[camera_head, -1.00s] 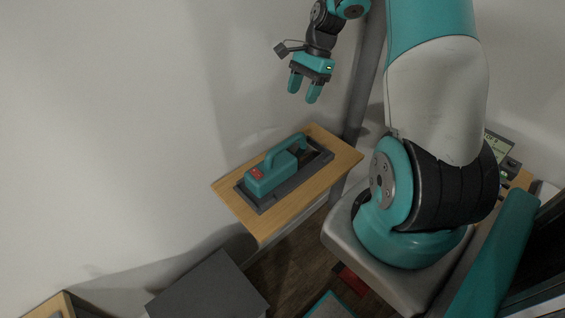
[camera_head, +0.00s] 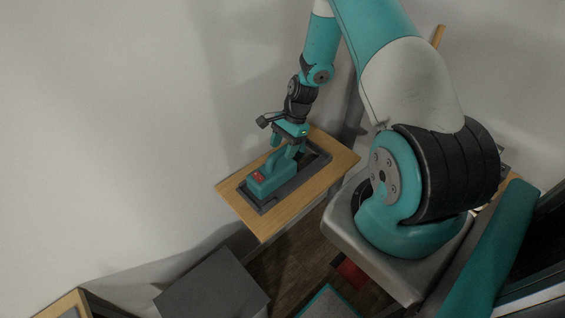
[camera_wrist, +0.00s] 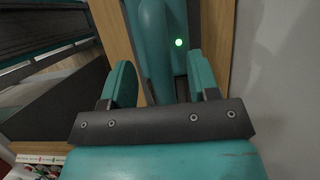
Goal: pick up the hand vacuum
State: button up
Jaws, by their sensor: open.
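The teal hand vacuum (camera_head: 262,184) lies in a dark tray (camera_head: 305,172) on a small wooden table. It has a raised handle and a red patch near one end. My gripper (camera_head: 287,146) is at the vacuum from above, fingers pointing down, and partly hides the handle. In the wrist view my gripper (camera_wrist: 162,85) is open, with one finger on each side of the teal handle (camera_wrist: 156,45). Gaps show between the fingers and the handle. A small green light spot (camera_wrist: 179,43) shows beyond the handle.
The wooden table (camera_head: 333,165) stands against a pale wall (camera_head: 110,110). A grey box (camera_head: 212,290) stands on the floor at the front. The table's surface around the tray is bare. A red item (camera_head: 350,272) lies on the floor.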

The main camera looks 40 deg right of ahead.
jog(key=shift+x, duration=0.8)
grip_shut()
jog(key=shift+r, duration=0.1)
notch_tip(320, 180, up, 20)
jog(key=b, duration=0.4)
